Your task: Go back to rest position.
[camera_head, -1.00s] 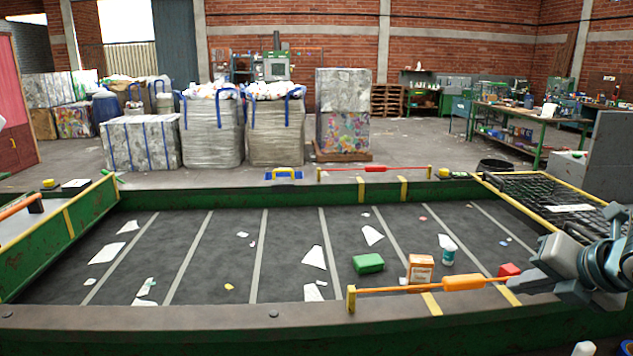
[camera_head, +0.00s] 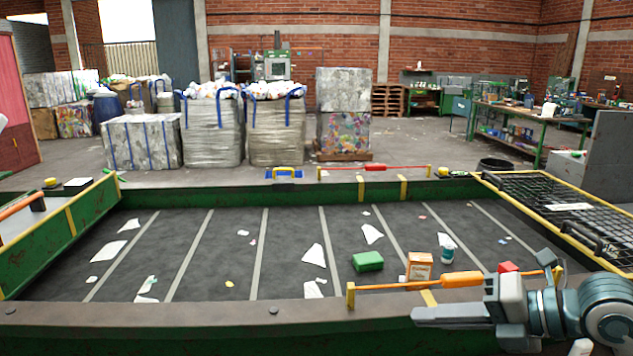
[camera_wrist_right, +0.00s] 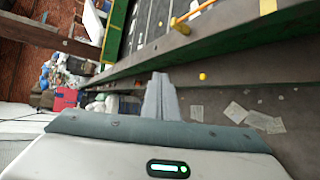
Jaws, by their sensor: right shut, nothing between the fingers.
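My right gripper (camera_head: 418,316) is at the lower right of the head view, in front of the near edge of the belt. It points left and its fingers are together with nothing between them. In the right wrist view the shut fingers (camera_wrist_right: 160,98) show in the middle, beside the green belt frame. My left gripper is in neither view.
An orange bar (camera_head: 462,279) runs along the near rim (camera_head: 200,315). A black mesh grid (camera_head: 545,195) lies at the right.

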